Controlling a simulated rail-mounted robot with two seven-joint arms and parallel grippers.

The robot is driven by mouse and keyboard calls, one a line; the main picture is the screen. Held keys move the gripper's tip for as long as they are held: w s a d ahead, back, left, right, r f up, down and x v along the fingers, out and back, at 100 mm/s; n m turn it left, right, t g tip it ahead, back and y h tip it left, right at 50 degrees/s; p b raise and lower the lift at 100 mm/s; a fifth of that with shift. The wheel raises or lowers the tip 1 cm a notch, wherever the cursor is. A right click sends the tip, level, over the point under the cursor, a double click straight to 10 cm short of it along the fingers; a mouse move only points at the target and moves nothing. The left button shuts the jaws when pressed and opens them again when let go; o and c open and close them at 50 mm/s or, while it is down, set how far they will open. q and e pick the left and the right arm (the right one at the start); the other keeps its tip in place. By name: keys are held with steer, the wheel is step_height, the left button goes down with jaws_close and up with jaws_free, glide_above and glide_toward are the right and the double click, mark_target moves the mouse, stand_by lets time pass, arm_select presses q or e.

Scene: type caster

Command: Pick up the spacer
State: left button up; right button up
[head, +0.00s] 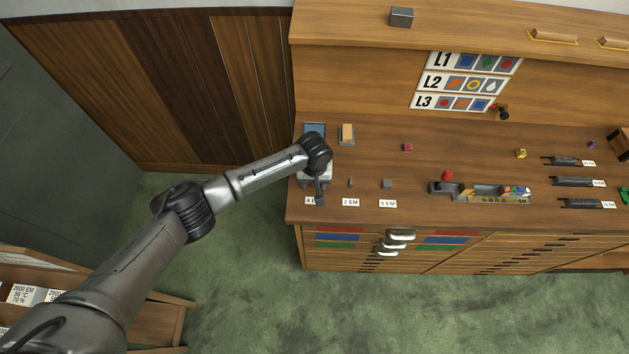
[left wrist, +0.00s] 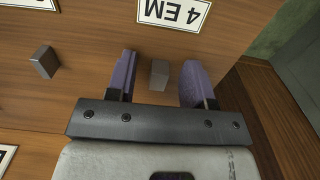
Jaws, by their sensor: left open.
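A small grey spacer block (left wrist: 159,75) sits on the wooden bench behind the "4 EM" label (left wrist: 173,12). In the left wrist view my open left gripper (left wrist: 157,82) has one purple-padded finger on each side of it, with a gap on both sides. In the head view my left gripper (head: 319,191) covers this block. Two more grey spacers stand to its right in the head view, one (head: 351,182) behind the "2 EM" label (head: 350,202) and one (head: 387,183) behind the "5 EM" label (head: 387,204). My right gripper is out of view.
A blue tray (head: 314,128) and a box with a tan top (head: 347,134) stand behind my gripper. A composing stick (head: 481,192) with colored pieces lies to the right, and dark holders (head: 577,182) lie beyond it. The bench's front edge is close.

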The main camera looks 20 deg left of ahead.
arm_select(q)
jaws_close()
stand_by(0.5)
